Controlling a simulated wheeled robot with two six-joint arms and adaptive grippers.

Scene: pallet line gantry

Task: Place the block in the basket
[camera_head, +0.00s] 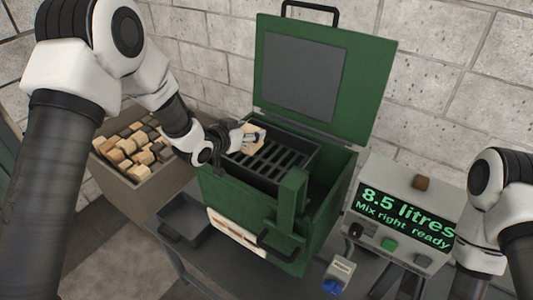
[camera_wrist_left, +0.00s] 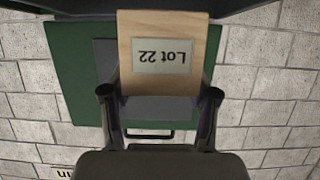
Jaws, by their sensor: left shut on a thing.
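A pale wooden block (camera_head: 256,136) is held in my left gripper (camera_head: 250,138), which is shut on it. In the left wrist view the block (camera_wrist_left: 170,85) sits between the two fingers, with a label reading "Lot 22" that appears upside down. The basket (camera_head: 312,158) is a dark tray with slots, inside the open green box. My left gripper and the block are over the basket's back left part; I cannot tell the exact height. Of my right arm only links show at the right edge; its gripper cannot be made out.
The green box (camera_head: 225,196) has its lid (camera_head: 350,50) raised behind. A bin (camera_head: 140,185) of wood blocks stands left. A grey tray (camera_head: 185,218) lies in front.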

